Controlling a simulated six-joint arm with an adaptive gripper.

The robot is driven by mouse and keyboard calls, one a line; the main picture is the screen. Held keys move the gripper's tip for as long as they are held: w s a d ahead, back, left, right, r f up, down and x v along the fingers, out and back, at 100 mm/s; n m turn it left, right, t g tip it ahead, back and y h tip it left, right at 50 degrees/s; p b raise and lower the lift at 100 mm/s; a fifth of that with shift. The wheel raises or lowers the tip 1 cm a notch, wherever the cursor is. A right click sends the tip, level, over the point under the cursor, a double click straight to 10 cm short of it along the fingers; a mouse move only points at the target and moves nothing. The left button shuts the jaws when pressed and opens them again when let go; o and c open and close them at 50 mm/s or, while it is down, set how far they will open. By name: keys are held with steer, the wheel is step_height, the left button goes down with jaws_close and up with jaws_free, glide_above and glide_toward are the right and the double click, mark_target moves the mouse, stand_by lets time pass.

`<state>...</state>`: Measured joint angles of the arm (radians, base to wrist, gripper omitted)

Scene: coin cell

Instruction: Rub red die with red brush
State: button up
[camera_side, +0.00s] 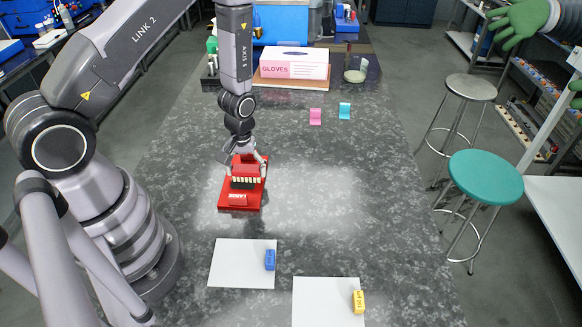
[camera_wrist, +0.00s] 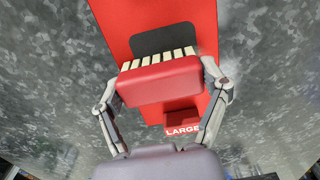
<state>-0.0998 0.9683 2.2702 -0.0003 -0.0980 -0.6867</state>
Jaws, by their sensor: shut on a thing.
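The red die (camera_side: 225,194) is a flat red plate on the grey speckled table, with a dark patch and a raised red block marked LARGE. It also shows in the wrist view (camera_wrist: 135,18), with the dark patch (camera_wrist: 160,38) partly covered. The red brush (camera_side: 248,171) has a red body and a row of pale bristles. In the wrist view the brush (camera_wrist: 160,82) lies between my two fingers, bristles toward the dark patch. My gripper (camera_side: 247,163) is shut on the brush body, directly over the die. I cannot tell whether the bristles touch it.
Two white sheets lie at the front, one with a blue block (camera_side: 270,260), one with a yellow block (camera_side: 358,301). A pink holder (camera_side: 315,116) and a cyan holder (camera_side: 345,110) stand farther back. A GLOVES box (camera_side: 293,64) is behind. The table right of the die is clear.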

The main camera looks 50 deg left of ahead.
mark_target(258, 169)
steer(key=shift+w+d, duration=1.15)
steer(key=shift+s+r, duration=0.1)
steer(key=shift+r, duration=4)
steer(key=shift+f, duration=0.2)
steer(key=shift+f, duration=3.05)
steer(key=shift+s+a+f, duration=0.2)
steer(key=shift+a+f, duration=0.05)
steer(key=shift+f, duration=0.25)
steer(key=shift+s+a+f, duration=0.2)
steer(key=shift+a+f, duration=0.05)
steer(key=shift+f, duration=0.2)
steer(key=shift+c, duration=0.4)
steer(key=shift+s+a, duration=2.35)
steer(key=shift+a, duration=0.05)
steer(key=shift+w+d, duration=2.8)
steer(key=shift+d, duration=0.05)
steer(key=shift+r, duration=4.15)
